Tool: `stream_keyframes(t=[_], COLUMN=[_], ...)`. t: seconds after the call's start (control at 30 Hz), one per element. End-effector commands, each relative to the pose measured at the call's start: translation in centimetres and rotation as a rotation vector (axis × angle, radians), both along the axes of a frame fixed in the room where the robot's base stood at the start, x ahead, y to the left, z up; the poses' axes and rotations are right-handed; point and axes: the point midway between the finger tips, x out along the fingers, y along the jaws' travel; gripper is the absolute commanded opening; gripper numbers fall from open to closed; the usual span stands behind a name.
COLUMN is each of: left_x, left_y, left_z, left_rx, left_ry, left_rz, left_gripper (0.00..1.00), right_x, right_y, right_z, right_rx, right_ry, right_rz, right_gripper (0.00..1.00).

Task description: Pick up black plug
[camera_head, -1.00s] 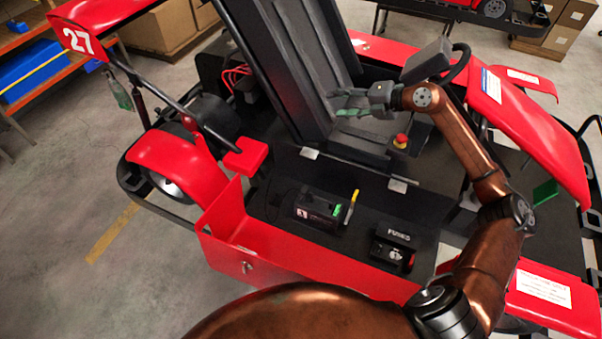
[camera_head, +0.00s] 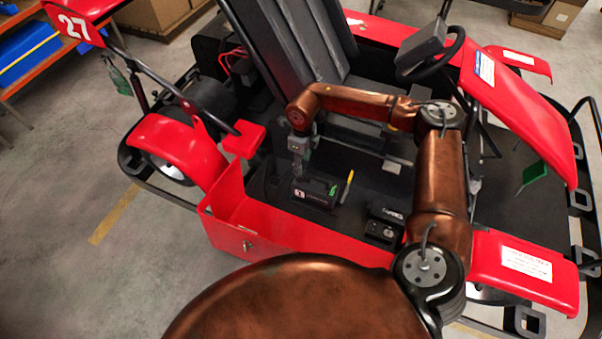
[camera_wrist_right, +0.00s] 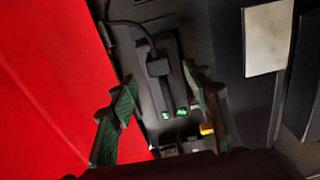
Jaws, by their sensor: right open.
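The black plug (camera_wrist_right: 156,66) shows in the right wrist view, on a black cable, at the top end of a dark box (camera_wrist_right: 168,95) with small green lights. In the head view the plug cannot be made out, but the box (camera_head: 318,192) stands on the kart's black deck. My right gripper (camera_head: 298,170) points down over the rear left end of this box. In the wrist view its two green-padded fingers (camera_wrist_right: 160,82) are spread apart, one on each side of the plug and box, with nothing held. My left gripper is not in view.
A red side panel (camera_head: 255,240) borders the deck at the front, and it fills the left of the wrist view. The black seat (camera_head: 290,60) rises behind the gripper. A yellow-handled item (camera_head: 348,184) and a fuse box (camera_head: 385,226) are to the right.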

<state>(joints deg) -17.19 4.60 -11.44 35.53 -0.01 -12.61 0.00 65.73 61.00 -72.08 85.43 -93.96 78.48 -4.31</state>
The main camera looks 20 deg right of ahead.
Motion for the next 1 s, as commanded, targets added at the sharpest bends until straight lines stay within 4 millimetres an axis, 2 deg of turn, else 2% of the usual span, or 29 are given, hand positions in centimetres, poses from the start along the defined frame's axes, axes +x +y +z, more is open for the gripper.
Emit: stream_keyframes(t=[0.27,0.4,0.7,1.0], left_x=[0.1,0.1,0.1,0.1], left_y=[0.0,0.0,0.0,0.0], left_z=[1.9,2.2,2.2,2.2], left_rx=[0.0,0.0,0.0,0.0], left_ry=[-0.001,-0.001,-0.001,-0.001], left_rz=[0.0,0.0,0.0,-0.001], left_gripper=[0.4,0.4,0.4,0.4], right_x=[-0.1,0.0,0.0,0.0], right_y=[0.3,0.3,0.3,0.3], right_z=[-3.3,-5.1,-5.7,-5.6], right_rx=[0.002,0.003,0.003,0.003], right_ry=[0.002,0.001,-0.002,-0.001], right_rz=[-0.002,-0.004,-0.003,-0.004], right_gripper=[0.45,0.45,0.45,0.24])
